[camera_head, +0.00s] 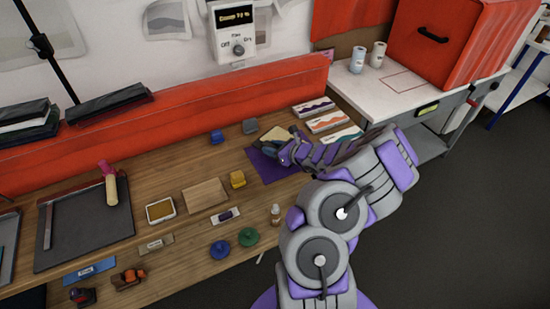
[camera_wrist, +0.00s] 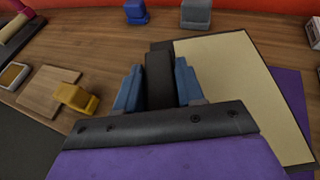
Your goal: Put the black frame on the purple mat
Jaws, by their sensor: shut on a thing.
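The black frame (camera_wrist: 245,85) has a cream panel inside thin black edges. My gripper (camera_wrist: 158,90) has its two blue-grey fingers shut on a black block-like part at the frame's left side. The purple mat (camera_wrist: 291,88) shows past the frame's right edge. In the head view, the mat (camera_head: 262,166) lies on the wooden table, and the frame (camera_head: 274,134) shows as a small cream patch beyond my gripper (camera_head: 287,152). The frame overlaps the mat in the wrist view; I cannot tell whether it touches it. My arm hides part of both.
A yellow block (camera_head: 237,179), blue block (camera_head: 217,136) and grey block (camera_head: 250,126) stand near the mat. Patterned boxes (camera_head: 313,107) stand to its right. A wooden board (camera_head: 205,194) lies to the left. A red barrier (camera_head: 200,103) runs along the table's back.

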